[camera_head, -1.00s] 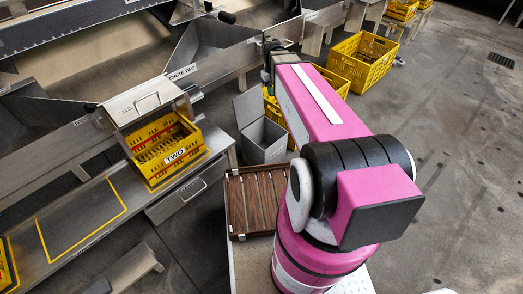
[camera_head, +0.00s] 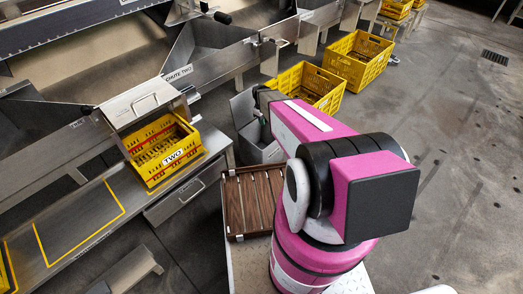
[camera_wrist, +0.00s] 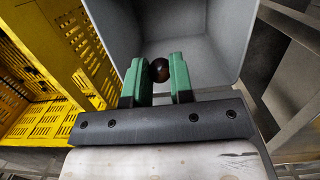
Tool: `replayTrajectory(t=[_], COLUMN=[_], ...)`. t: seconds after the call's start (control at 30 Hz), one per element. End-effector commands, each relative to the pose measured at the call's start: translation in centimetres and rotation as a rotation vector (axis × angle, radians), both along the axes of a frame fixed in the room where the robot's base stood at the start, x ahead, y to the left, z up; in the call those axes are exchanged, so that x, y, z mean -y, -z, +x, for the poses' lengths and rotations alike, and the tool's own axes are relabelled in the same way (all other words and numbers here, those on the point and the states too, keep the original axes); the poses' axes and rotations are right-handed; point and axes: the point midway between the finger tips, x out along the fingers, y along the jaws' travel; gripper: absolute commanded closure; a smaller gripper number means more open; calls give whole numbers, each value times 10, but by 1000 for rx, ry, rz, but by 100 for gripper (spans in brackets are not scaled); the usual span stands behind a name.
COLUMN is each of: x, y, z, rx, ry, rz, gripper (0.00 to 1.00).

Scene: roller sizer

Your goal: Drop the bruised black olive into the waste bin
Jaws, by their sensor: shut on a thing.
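The black olive (camera_wrist: 160,69) is a small dark round thing with a reddish-brown tint. It is held between the green fingertips of my gripper (camera_wrist: 161,78) in the wrist view. The waste bin (camera_wrist: 205,30) is a grey, square, open box. In the wrist view the gripper and olive are over its opening, with bare grey walls behind them. In the head view the bin (camera_head: 268,153) stands just beyond the wooden slatted tray, its lid raised at the left. My arm hides part of the bin there, and the olive cannot be made out.
Yellow crates (camera_head: 357,62) stand on the floor behind the bin, and one (camera_wrist: 60,60) is close beside it in the wrist view. A crate marked TWO (camera_head: 160,150) sits under a steel chute. The slatted tray (camera_head: 232,205) lies in front of the bin.

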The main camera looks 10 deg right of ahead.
Motion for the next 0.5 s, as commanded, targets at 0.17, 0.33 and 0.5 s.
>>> replayTrajectory(t=[0.17, 0.33, 0.5], x=[0, 0, 0], y=[15, 33, 49], z=[0, 1, 1], rx=[-2, -1, -1], ry=[1, 2, 2], rz=[-1, 0, 0], gripper=[100, 100, 100])
